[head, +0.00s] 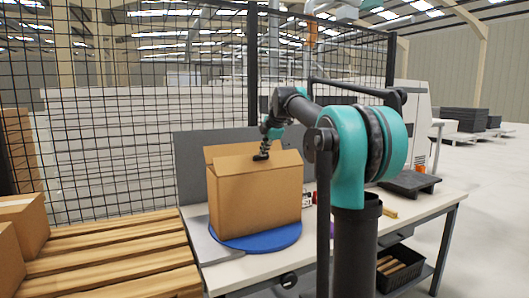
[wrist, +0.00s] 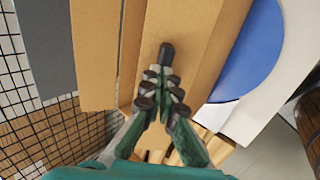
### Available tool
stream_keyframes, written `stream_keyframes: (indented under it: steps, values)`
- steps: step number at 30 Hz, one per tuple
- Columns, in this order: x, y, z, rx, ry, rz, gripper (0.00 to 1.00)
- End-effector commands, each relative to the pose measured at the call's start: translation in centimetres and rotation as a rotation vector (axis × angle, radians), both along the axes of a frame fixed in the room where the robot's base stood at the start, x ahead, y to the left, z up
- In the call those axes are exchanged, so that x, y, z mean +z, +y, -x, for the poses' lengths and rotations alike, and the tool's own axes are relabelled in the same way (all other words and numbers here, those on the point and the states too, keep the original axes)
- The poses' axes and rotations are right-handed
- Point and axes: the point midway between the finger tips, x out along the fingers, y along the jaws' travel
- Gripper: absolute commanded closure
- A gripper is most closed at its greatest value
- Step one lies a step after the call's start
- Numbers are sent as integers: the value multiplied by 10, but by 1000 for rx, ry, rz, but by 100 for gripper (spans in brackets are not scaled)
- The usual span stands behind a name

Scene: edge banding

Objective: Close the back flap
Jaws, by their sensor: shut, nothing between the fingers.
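The brown cardboard box (head: 258,203) stands upright on a blue round turntable (head: 240,243) on the table. Its back flap (head: 228,150) shows as a strip rising along the far top edge of the box. In the wrist view the back flap (wrist: 95,55) is the left cardboard panel, beside the grey board. My gripper (head: 262,156) is at the top of the box, with its fingers together and empty. In the wrist view the gripper (wrist: 166,55) is over a middle cardboard panel, right of the back flap. I cannot tell whether it touches the cardboard.
A grey board (head: 190,160) and a wire mesh fence (head: 150,100) stand behind the table (head: 345,235). Wooden slats (head: 110,255) with other boxes (head: 20,225) are at the left. A dark tray (head: 410,184) is on the table's right side.

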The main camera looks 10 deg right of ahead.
Motion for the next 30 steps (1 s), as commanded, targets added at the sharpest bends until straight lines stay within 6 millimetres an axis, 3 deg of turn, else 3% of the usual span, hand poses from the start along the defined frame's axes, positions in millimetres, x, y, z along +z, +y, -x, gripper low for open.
stream_keyframes:
  steps: [20, 30]
  values:
    - [-12, 11, -34, 0, 410, 134, 100]
    - [-20, 14, -43, 1, 414, 134, 100]
